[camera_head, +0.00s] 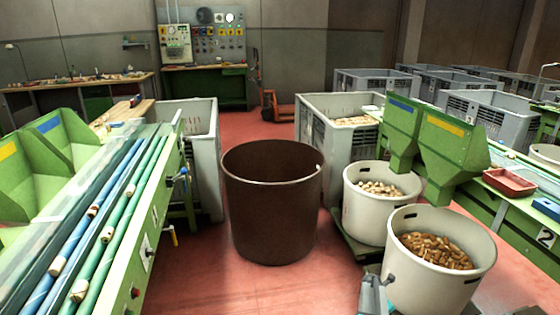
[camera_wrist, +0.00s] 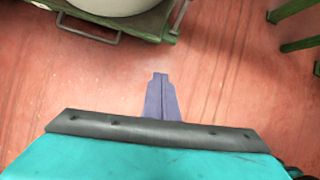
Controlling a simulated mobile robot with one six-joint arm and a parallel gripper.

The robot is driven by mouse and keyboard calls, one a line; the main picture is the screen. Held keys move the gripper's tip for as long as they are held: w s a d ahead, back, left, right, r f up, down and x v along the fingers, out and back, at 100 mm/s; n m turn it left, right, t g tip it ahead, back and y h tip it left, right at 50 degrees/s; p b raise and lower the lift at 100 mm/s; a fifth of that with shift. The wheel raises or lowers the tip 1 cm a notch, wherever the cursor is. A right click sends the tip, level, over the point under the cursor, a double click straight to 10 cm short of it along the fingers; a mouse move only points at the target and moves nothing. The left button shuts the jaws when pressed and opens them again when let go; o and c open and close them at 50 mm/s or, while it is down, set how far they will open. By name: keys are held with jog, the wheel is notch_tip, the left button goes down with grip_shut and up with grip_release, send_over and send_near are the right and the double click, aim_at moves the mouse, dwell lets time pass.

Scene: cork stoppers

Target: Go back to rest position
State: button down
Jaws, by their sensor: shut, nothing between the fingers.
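My gripper (camera_wrist: 160,84) shows in the wrist view as two purple-grey fingers pressed together, shut and empty, pointing down over the bare red floor. Its teal body and dark bar fill the bottom of that view. In the head view, a grey and teal piece at the bottom edge, in front of the white bucket of brown corks (camera_head: 431,275), appears to be part of my arm. I cannot make out the fingertips there.
A brown bin (camera_head: 271,205) stands mid-floor. A second white bucket (camera_head: 370,222) holds pale corks. Green conveyor machines flank both sides. In the wrist view, a green wheeled base (camera_wrist: 150,27) carries a white bucket at the top. Red floor is clear around the fingers.

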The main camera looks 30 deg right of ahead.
jog(key=w+a+f+n+y+p, duration=0.1)
jog(key=w+a+f, duration=0.1)
jog(key=a, duration=1.6)
jog(key=w+a+f+y+p, duration=0.1)
jog(key=w+a+f, duration=0.15)
jog(key=a, duration=1.55)
jog(key=s+a+r+m+g+y, duration=0.1)
jog(key=s+a+r+m+g, duration=0.1)
jog(key=s+a+m, duration=0.7)
jog(key=s+a+r+m+g+y+p, duration=0.1)
jog(key=s+a+r+m+y, duration=0.1)
jog(key=s+a+m, duration=0.7)
jog(key=s+a+r, duration=0.1)
jog(key=s+a, duration=0.2)
jog(key=a, duration=0.1)
jog(key=shift+g, duration=0.4)
